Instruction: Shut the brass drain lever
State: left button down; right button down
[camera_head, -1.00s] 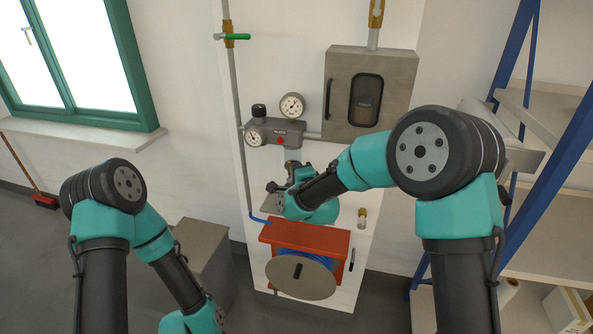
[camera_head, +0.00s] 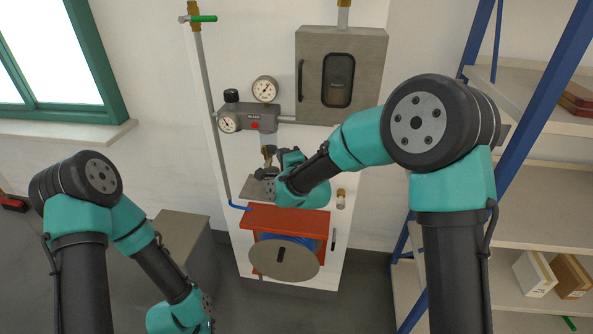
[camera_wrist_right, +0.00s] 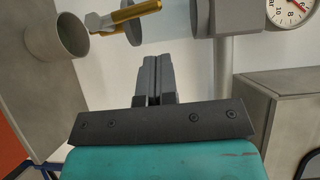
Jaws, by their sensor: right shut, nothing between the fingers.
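The brass drain lever (camera_wrist_right: 136,11) shows at the top of the right wrist view, a yellow bar beside a silver nut and a dark round fitting. In the head view its area below the grey gauge block is small and partly covered by my right gripper (camera_head: 266,173), so its position is unclear there. In the right wrist view my right gripper (camera_wrist_right: 153,66) is shut and empty, its fingertips a little below the lever with a visible gap. My left arm reaches down at the lower left; its gripper is out of view.
A grey cup (camera_wrist_right: 57,36) sits close left of the lever. Gauges (camera_head: 264,89), a grey cabinet (camera_head: 341,76) and a green-handled valve (camera_head: 201,18) are on the white panel. A red hose reel (camera_head: 287,220) lies below. A blue-framed shelf (camera_head: 560,80) stands right.

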jog(key=v, duration=0.9)
jog(key=shift+s+r, duration=0.3)
jog(key=shift+s, duration=0.05)
